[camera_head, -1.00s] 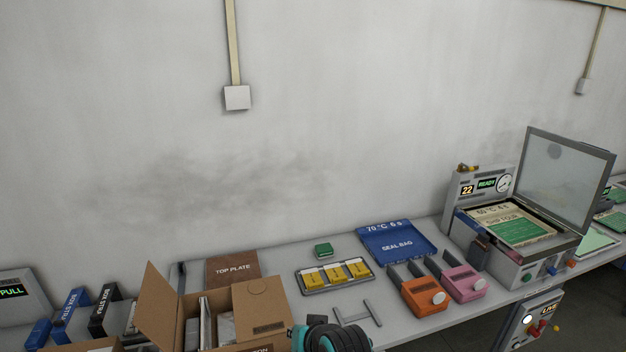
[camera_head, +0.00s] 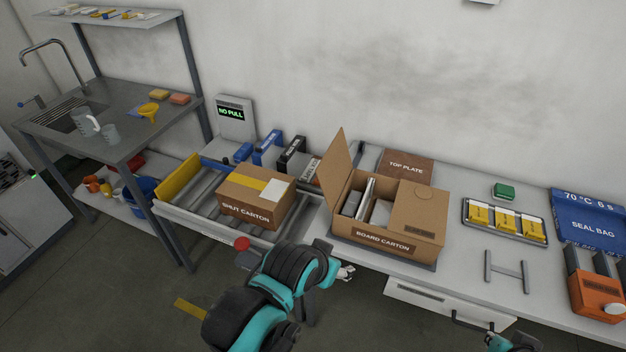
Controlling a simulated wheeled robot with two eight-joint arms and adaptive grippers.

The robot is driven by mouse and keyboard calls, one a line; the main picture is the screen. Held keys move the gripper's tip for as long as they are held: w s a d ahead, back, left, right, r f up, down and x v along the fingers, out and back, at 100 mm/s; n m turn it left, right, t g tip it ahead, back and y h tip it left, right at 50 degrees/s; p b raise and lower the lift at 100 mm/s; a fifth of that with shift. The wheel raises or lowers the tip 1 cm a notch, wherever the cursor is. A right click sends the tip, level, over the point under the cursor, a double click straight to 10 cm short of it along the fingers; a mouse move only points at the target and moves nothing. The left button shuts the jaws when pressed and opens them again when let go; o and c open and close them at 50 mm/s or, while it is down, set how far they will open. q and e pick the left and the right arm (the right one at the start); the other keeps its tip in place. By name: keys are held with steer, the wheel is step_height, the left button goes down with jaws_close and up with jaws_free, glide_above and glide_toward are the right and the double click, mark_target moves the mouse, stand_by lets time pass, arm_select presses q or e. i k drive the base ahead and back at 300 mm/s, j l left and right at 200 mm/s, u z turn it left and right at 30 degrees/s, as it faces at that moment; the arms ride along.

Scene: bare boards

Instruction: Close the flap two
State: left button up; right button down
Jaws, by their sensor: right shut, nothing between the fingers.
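The open brown board carton (camera_head: 372,238) stands on the bench right of centre. Its left flap (camera_head: 336,172) stands up and leans outward. A right-hand panel (camera_head: 425,208) with a round mark lies over the right part of the opening. Boards or sleeves show inside. My right gripper (camera_head: 493,337) is only partly in view at the bottom edge, below the bench front, shut, empty and apart from the carton.
A closed shut carton (camera_head: 255,197) sits on the roller conveyor (camera_head: 190,200) to the left. A top plate (camera_head: 407,166) lies behind the board carton. A yellow-pouch tray (camera_head: 503,240), a grey H-shaped piece (camera_head: 507,270) and an orange device (camera_head: 597,297) stand to the right.

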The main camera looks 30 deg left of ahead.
mark_target(333, 172)
steer(key=u, duration=0.95)
steer(key=i+j+u, duration=0.3)
steer(key=i+u, duration=0.15)
